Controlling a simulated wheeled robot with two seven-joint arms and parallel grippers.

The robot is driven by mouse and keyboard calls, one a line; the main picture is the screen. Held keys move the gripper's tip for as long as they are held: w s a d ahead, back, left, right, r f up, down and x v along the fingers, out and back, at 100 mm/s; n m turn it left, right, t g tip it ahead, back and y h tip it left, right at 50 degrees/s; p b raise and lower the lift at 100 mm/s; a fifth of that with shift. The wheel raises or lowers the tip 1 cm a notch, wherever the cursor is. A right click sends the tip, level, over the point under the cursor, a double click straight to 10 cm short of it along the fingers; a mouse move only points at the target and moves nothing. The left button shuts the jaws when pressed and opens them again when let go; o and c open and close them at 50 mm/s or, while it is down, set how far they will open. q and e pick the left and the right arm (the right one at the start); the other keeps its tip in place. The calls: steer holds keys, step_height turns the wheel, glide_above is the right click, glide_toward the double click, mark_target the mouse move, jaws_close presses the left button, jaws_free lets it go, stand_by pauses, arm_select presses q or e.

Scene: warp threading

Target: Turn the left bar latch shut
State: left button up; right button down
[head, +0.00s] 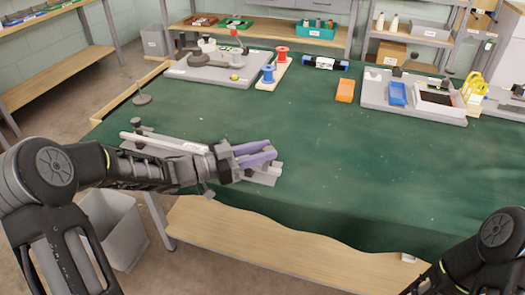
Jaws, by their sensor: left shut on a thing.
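A long grey fixture (268,179) lies near the front left of the green table. A pale bar (165,143) runs along it, with a dark knob (136,123) at its far left end. My left gripper (262,154), with purple fingers, is at the right end of the fixture. It is shut on what seems to be the left bar latch, which the fingers and wrist mostly hide. The latch's turn angle cannot be told. My right arm shows at the bottom right corner, but its gripper is out of the picture.
At the back stand a grey board (205,72), red (282,56) and blue spools (268,74), an orange block (345,90) and a grey tray board (440,115). The table's middle and right are clear.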

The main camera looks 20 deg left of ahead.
arm_select(q)
jaws_close()
steer(key=shift+w+r+m+g+h+p, duration=0.2)
steer(key=shift+m+g+h+p, duration=0.1)
steer(key=shift+m+g+p, duration=0.15)
steer(key=shift+a+f+m+g+h+p, duration=0.15)
steer(key=shift+m+g+h+p, duration=0.2)
steer(key=shift+g, duration=0.2)
steer(key=o, duration=1)
jaws_free()
steer(key=shift+s, duration=0.1)
steer(key=shift+o, duration=0.2)
steer(key=v, duration=0.7)
steer(key=shift+s+a, duration=0.2)
steer(key=shift+a, duration=0.1)
